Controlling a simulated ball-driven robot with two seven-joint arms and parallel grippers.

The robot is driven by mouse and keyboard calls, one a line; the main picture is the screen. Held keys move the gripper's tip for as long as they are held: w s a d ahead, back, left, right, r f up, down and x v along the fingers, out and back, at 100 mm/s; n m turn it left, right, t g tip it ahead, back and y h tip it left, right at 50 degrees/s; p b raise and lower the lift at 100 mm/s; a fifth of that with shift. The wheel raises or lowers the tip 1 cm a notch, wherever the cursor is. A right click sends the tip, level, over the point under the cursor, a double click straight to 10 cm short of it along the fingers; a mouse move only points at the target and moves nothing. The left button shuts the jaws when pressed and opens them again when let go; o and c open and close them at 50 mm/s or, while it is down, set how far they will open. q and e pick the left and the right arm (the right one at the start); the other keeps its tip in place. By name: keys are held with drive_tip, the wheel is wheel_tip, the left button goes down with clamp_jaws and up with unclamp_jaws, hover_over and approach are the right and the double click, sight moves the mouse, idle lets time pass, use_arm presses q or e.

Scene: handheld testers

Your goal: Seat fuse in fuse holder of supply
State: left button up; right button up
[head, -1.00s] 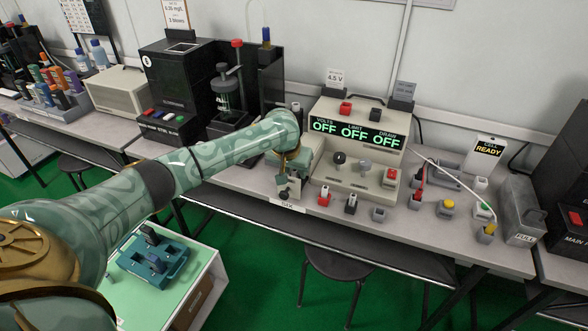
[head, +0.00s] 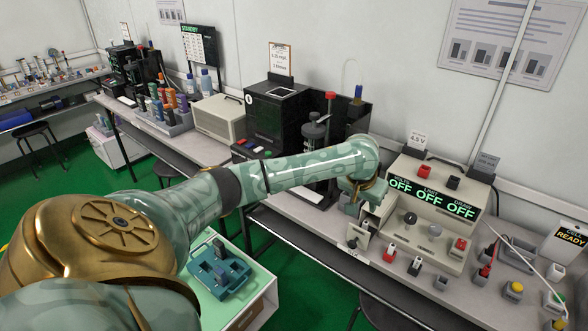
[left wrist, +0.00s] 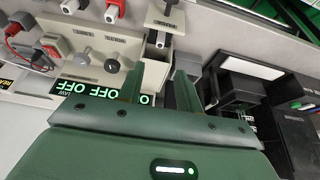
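The supply (head: 428,215) is a beige box on the bench with a display reading OFF three times. It also shows in the left wrist view (left wrist: 88,48). My left gripper (head: 354,208) is at the supply's left side, partly hidden by its own wrist. In the left wrist view its two green fingers (left wrist: 157,80) are apart, with a pale beige surface showing between them. A small beige block with a dark knob, possibly the fuse holder (head: 362,234), is just below the gripper; it also shows beyond the fingertips (left wrist: 165,22). I cannot make out a fuse. My right gripper is out of view.
Red and black terminals (head: 390,252) stand in front of the supply. A black box instrument (head: 275,120) stands to its left. A teal holder (head: 218,272) with dark parts sits on a pale green-topped cabinet below. A stool (head: 385,313) is under the bench.

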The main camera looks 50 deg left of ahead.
use_arm(q)
drive_tip(key=s+d+f+m+t+h, duration=0.3)
drive_tip(key=d+f, duration=0.1)
drive_tip(key=d, duration=0.7)
drive_tip(key=s+d+f+m+t+h, duration=0.2)
drive_tip(key=d+f+h, duration=0.1)
drive_tip(key=d, duration=0.7)
drive_tip(key=s+a+f+g+y, duration=0.1)
drive_tip(key=s+a+f, duration=0.2)
drive_tip(key=s+f, duration=0.5)
drive_tip(key=s+a+f+g+y, duration=0.2)
drive_tip(key=s+f, duration=0.3)
drive_tip(key=f, duration=0.6)
drive_tip(key=s+a+f+g+y, duration=0.1)
drive_tip(key=s+a+f, duration=0.2)
drive_tip(key=s+f, duration=0.5)
drive_tip(key=s+f+g, duration=0.1)
drive_tip(key=s+f, duration=0.3)
drive_tip(key=s, duration=0.6)
drive_tip(key=s+f+m+g, duration=0.1)
drive_tip(key=s+f, duration=0.3)
drive_tip(key=s, duration=0.7)
drive_tip(key=s+f+g+y, duration=0.1)
drive_tip(key=s+f+g, duration=0.2)
drive_tip(key=s, duration=0.7)
drive_tip(key=shift+s+a+f, duration=0.35)
drive_tip(key=shift+f, duration=0.5)
